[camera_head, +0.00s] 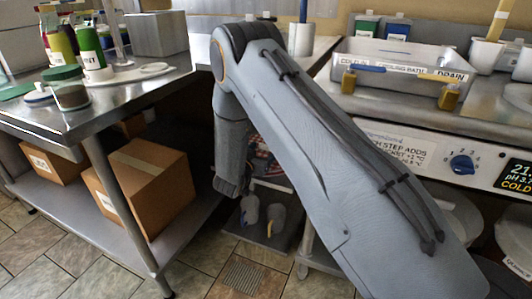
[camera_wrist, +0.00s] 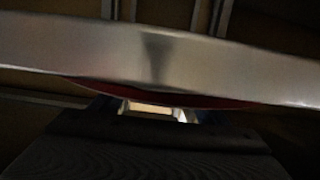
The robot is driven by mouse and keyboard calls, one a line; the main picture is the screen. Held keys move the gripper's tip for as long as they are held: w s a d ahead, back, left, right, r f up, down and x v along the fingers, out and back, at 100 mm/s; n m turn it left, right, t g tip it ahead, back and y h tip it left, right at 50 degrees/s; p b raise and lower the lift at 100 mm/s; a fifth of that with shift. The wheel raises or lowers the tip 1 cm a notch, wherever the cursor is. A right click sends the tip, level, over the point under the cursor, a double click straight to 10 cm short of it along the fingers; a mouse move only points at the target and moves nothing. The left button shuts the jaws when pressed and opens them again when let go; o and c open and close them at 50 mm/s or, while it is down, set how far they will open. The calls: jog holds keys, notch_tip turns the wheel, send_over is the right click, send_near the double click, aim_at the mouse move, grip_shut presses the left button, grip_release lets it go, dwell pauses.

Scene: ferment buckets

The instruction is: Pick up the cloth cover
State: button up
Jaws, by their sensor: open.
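I cannot make out a cloth cover in either view. In the wrist view, my gripper (camera_wrist: 156,112) shows only in part, low in the dark picture. Its two bluish fingers stand apart, with a pale, bright patch between them. A wide metal edge (camera_wrist: 160,55) crosses in front and hides much of the view. A thin dark red curved strip (camera_wrist: 170,97) shows just below that edge; I cannot tell what it belongs to. In the head view my arm fills the middle, and the gripper is not visible there.
In the head view, a steel table (camera_head: 130,92) with bottles and jars stands left, with cardboard boxes (camera_head: 150,180) on its lower shelf. A cooling bath tub (camera_head: 405,65) stands on the right counter, above a control panel with a blue knob (camera_head: 461,165). Tiled floor shows at lower left.

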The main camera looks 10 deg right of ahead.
jog(key=c, duration=1.2)
jog(key=shift+r, duration=0.1)
